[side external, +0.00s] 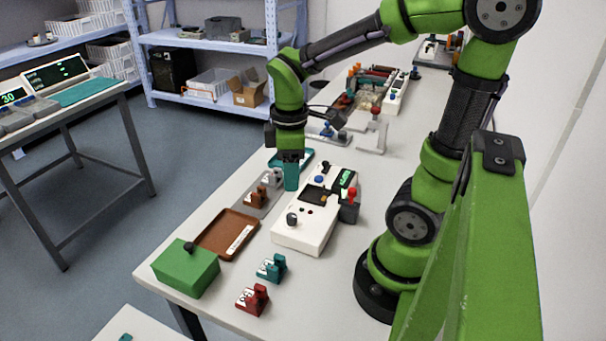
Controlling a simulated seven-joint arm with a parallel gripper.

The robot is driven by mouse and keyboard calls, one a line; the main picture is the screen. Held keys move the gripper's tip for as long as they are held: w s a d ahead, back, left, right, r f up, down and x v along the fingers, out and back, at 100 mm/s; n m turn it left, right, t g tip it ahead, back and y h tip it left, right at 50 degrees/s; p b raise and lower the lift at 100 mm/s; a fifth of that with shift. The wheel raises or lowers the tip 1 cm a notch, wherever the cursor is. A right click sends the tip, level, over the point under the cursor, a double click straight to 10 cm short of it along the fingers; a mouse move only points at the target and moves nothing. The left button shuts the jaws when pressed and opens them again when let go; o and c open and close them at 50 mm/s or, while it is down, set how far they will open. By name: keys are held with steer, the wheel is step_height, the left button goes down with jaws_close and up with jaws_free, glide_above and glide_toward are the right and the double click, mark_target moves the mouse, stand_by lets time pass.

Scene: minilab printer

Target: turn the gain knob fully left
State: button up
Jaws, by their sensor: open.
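A white box-shaped device (292,238) stands on the bench, with a dark screen (314,195) on its sloping top. A black knob (292,218) sits at its near-left corner. A blue knob (319,180) and a small black knob (325,165) are towards its far end. Labels are too small to read, so I cannot tell which is the gain knob. My gripper (291,186) points down, left of the blue knob and beyond the near black knob, apart from both. It is open; its teal fingers overlap in this view and the gap between them is hidden.
A brown tray (213,247), a green box (186,271) with a black knob, and teal (271,268) and red (253,299) blocks lie nearer the front. Small brown blocks stand on a grey plate left of the device. A red-topped lever (351,196) adjoins its right side.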

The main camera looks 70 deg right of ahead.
step_height(320, 180, up, 5)
steer(key=shift+a+r, duration=0.1)
stand_by(0.4)
